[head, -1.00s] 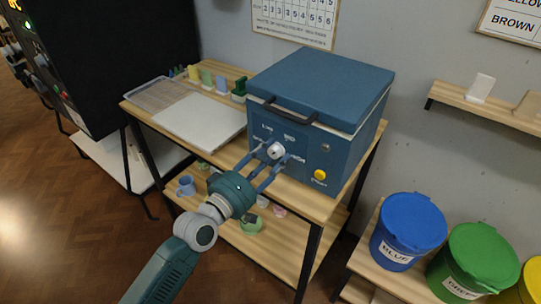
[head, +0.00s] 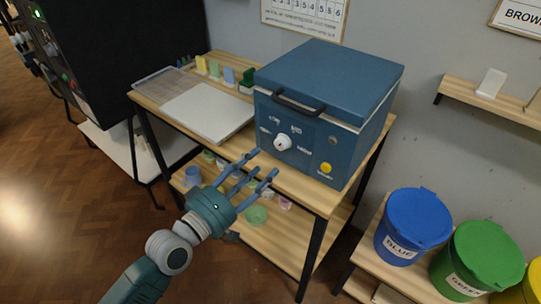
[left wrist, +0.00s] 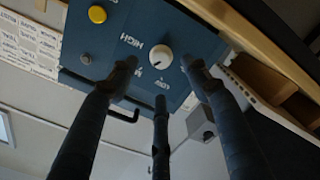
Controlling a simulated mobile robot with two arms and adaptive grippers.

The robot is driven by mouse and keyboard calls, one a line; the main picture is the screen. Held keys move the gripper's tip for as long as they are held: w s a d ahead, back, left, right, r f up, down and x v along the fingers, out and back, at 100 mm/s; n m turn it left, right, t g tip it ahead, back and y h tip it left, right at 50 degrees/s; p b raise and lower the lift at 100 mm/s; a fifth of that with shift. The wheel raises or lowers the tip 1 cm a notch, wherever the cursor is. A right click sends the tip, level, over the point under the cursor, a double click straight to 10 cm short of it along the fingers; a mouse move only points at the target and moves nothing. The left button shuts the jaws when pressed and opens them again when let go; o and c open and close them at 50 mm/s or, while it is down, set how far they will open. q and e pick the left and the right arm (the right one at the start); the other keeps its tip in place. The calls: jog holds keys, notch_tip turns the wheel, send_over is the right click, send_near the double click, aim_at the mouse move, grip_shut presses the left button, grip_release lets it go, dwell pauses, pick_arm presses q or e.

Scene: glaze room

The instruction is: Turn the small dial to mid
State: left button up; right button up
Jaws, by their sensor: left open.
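The small dial (head: 283,143) is a white round knob on the front of the blue box-shaped kiln (head: 328,80), with LOW, MID and HIGH labels around it. In the left wrist view the dial (left wrist: 160,55) shows a dark mark that appears to point toward the label starting with M, partly hidden by a finger. My left gripper (head: 262,166) is open and empty, in front of and below the dial, apart from it. Its spread fingers (left wrist: 160,76) fill the wrist view. My right gripper is out of view.
A yellow button (head: 326,168) sits right of the dial, and a dark handle (head: 298,104) above it. The kiln stands on a wooden table with a white board (head: 207,113) to its left. Blue (head: 418,218) and green (head: 484,256) buckets stand at right.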

pick_arm(q)
jog(key=shift+v, duration=1.7)
jog(key=shift+d, duration=0.1)
